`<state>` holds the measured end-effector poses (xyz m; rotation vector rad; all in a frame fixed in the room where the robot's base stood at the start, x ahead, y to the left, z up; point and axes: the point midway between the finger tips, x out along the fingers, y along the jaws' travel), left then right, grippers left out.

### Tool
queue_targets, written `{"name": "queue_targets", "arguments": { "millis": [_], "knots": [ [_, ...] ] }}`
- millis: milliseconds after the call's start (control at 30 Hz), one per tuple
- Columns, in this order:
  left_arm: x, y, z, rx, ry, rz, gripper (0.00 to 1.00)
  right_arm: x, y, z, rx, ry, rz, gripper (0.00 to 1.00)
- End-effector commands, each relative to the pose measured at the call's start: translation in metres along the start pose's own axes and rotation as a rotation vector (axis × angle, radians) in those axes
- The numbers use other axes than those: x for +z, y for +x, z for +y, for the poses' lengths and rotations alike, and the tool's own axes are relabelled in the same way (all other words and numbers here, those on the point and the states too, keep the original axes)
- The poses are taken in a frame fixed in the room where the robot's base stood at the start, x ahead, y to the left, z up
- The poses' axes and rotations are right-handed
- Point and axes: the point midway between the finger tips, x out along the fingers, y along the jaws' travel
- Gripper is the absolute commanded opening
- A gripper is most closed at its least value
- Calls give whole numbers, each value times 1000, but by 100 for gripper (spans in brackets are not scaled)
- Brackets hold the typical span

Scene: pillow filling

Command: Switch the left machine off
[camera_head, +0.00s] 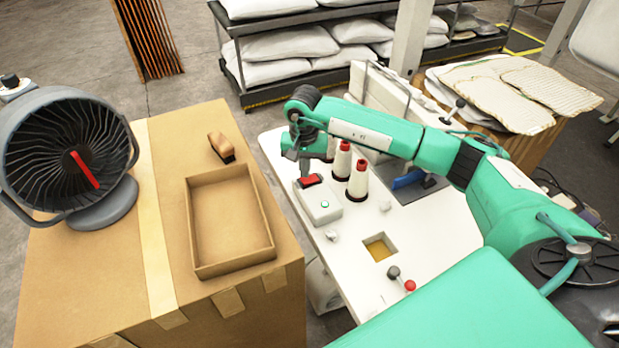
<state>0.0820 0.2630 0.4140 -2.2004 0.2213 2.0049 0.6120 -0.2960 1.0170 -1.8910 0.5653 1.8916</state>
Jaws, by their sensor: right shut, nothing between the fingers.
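The white machine table (345,275) stands at the centre right. My right gripper (305,170) points down at the red switch, shut and empty. Its tips are right at or just above the switch; I cannot tell whether they touch. My left gripper is out of view.
Red-topped white spools (357,182) stand close to the right gripper. A large cardboard box (95,270) on the left bears a fan (65,150), an open tray (232,263) and a brush (221,146). A shelf (290,93) of white pillows stands behind.

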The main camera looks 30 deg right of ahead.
Motion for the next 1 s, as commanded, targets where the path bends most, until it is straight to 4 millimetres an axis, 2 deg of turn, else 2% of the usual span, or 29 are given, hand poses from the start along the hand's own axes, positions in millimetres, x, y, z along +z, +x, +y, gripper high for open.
{"name": "queue_targets", "arguments": {
  "millis": [1000],
  "knots": [
    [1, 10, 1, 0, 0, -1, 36, 0, 11, 0, 0, 0, 0, 0]
  ]
}}
